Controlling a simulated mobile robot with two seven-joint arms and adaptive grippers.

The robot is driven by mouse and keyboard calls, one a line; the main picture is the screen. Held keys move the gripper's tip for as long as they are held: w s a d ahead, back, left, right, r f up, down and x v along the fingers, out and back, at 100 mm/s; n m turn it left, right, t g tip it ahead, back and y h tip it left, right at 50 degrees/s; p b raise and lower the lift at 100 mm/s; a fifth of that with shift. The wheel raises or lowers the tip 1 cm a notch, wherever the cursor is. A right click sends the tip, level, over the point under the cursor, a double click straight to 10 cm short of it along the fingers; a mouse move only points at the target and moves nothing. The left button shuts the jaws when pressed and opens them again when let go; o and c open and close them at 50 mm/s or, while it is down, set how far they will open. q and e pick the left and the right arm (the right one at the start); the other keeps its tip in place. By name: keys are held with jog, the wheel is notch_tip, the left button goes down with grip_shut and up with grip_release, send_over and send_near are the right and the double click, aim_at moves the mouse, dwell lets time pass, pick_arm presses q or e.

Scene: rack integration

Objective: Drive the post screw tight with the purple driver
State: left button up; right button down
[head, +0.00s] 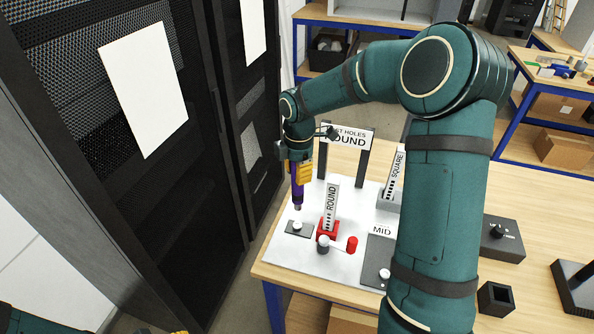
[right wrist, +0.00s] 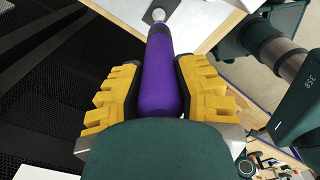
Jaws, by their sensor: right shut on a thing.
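My right gripper (head: 299,171) is shut on the purple driver (head: 297,194). The driver hangs nearly upright, tip down, over a small dark plate (head: 290,230) on the white board. A pale round screw head (head: 297,225) sits on that plate just below the tip, with a small gap showing in the head view. In the right wrist view, the yellow fingers (right wrist: 158,95) flank the purple driver (right wrist: 161,65), and the pale screw head (right wrist: 158,15) shows just past its end. Only a yellow piece of my left gripper (head: 155,322) shows at the bottom edge; its fingertips are hidden.
The white board (head: 340,270) carries a red block (head: 327,228) with a ROUND sign, a grey-topped post (head: 323,243) and a red cylinder (head: 352,243). Tall dark rack cabinets (head: 130,200) stand close on the left.

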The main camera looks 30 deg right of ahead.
aim_at(298, 195)
jog(key=shift+w+f+b, duration=0.15)
jog(key=shift+f+b, duration=1.95)
jog(key=shift+f, duration=1.6)
jog(key=shift+f, duration=0.75)
dwell(0.8)
jog(key=shift+r, duration=0.1)
dwell(0.6)
